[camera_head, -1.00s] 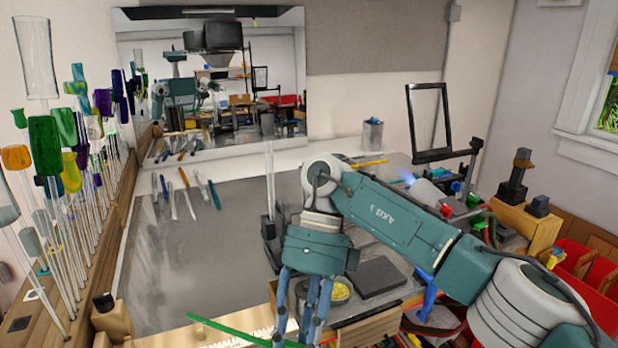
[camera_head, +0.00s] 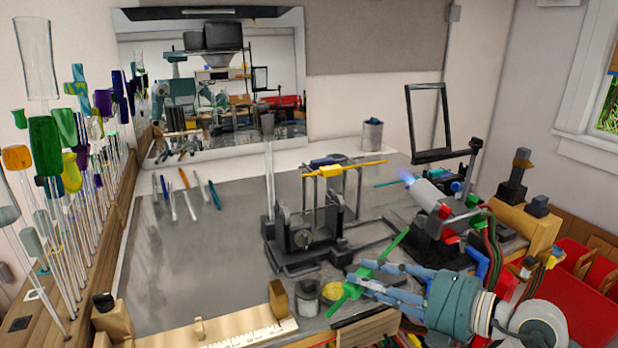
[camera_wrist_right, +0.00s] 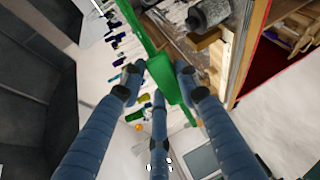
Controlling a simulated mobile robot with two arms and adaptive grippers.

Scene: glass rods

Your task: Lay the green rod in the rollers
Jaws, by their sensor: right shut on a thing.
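The green rod (camera_head: 343,297) is in my right gripper (camera_head: 361,278), whose blue fingers reach in from the right. The rod is tilted, running from lower left to upper right above the table's front right. In the right wrist view the thicker part of the green rod (camera_wrist_right: 167,78) sits between the fingers of my right gripper (camera_wrist_right: 158,84). The black stand that looks like the rollers (camera_head: 300,240) stands behind and left of the rod, apart from it. A yellow rod (camera_head: 347,170) lies across its tall rear posts. My left gripper is out of view.
A torch with a blue flame (camera_head: 432,198) stands right of the stand, pointing left. A small grey jar (camera_head: 307,298) and a wooden ruler (camera_head: 240,335) are at the front. Upright glass rods (camera_head: 70,225) crowd the left edge.

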